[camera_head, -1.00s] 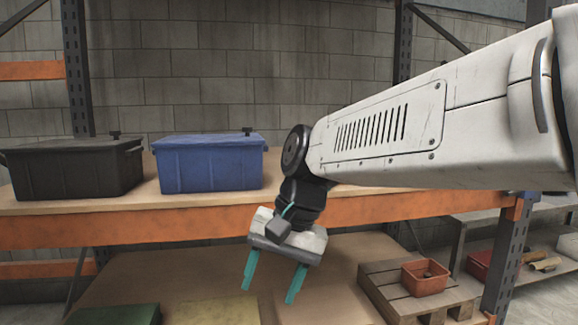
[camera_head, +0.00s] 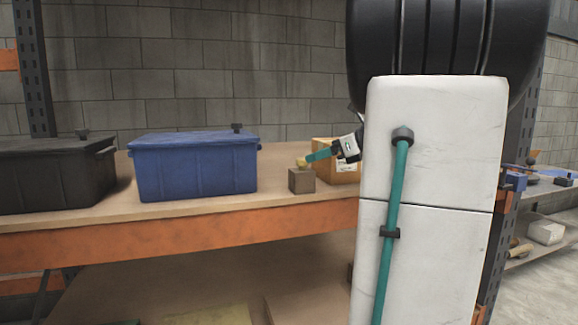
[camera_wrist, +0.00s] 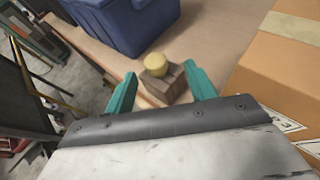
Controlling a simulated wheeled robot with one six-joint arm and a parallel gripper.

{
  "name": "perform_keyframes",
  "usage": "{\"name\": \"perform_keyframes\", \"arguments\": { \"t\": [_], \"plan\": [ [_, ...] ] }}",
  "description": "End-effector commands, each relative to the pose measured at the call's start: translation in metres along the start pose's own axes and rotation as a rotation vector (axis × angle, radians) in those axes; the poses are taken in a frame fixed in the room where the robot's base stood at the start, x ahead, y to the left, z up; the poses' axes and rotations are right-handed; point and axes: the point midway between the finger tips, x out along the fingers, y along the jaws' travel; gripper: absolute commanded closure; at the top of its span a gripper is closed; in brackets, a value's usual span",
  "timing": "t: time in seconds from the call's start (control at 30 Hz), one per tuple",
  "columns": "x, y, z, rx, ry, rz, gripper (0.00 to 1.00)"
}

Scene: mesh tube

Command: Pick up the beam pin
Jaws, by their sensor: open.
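A small yellow rounded piece (camera_head: 302,163) sits on top of a small brown block (camera_head: 301,181) on the upper shelf. I cannot tell for sure whether this yellow piece is the beam pin. In the camera_wrist view the yellow piece (camera_wrist: 155,63) and the block (camera_wrist: 162,86) appear between and beyond the fingertips. My gripper (camera_head: 312,156) reaches in from the right, close to the yellow piece. It also shows in the wrist view (camera_wrist: 160,74), with its teal fingers spread and nothing held. My arm hides part of the shelf.
A blue bin (camera_head: 195,170) and a black bin (camera_head: 50,180) stand left of the block. A cardboard box (camera_head: 345,174) stands close on its right. The shelf (camera_head: 270,197) has an orange front beam (camera_head: 180,228). Bare shelf lies between the blue bin and block.

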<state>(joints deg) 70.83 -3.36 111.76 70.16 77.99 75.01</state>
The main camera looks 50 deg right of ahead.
Motion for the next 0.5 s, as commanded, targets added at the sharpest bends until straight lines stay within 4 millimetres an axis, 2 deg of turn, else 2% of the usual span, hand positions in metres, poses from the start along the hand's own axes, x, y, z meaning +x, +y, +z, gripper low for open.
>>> {"name": "perform_keyframes", "arguments": {
  "t": [0.33,0.5],
  "plan": [
    [0.047,0.008,-0.002,-0.001,0.002,0.001,0.45],
    [0.059,0.008,-0.002,-0.002,0.001,0.000,0.45]
  ]
}}
